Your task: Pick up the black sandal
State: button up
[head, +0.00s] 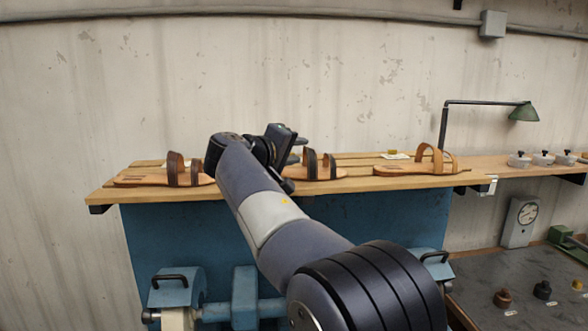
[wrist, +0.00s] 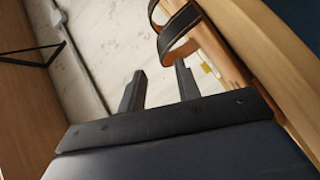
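Three tan-soled sandals lie on the wooden shelf (head: 245,188) in the head view. The middle sandal (head: 325,174) has very dark straps and looks the nearest to black. The left sandal (head: 175,172) has dark brown straps and the right sandal (head: 410,170) has lighter brown ones. My gripper (head: 291,156) is just left of the middle sandal and partly covers its left end. In the wrist view my gripper (wrist: 160,84) is open, with nothing between its two fingers. A black-edged strap (wrist: 180,37) with a brown inside shows just beyond the right finger, apart from it.
A green lamp (head: 524,112) and several small tubs (head: 541,158) stand on the shelf at the right. A concrete wall (head: 350,70) is behind. Blue machinery (head: 245,290) is below the shelf, and a dark bench (head: 520,300) with small knobs is at the lower right.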

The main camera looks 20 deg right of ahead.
aim_at(306, 148)
jog(key=p+x, duration=0.2)
jog(key=x, duration=0.3)
jog(key=shift+w+d+f+p, duration=0.15)
jog(key=shift+w+d+p, duration=0.05)
jog(key=shift+w+p, duration=0.15)
grip_shut()
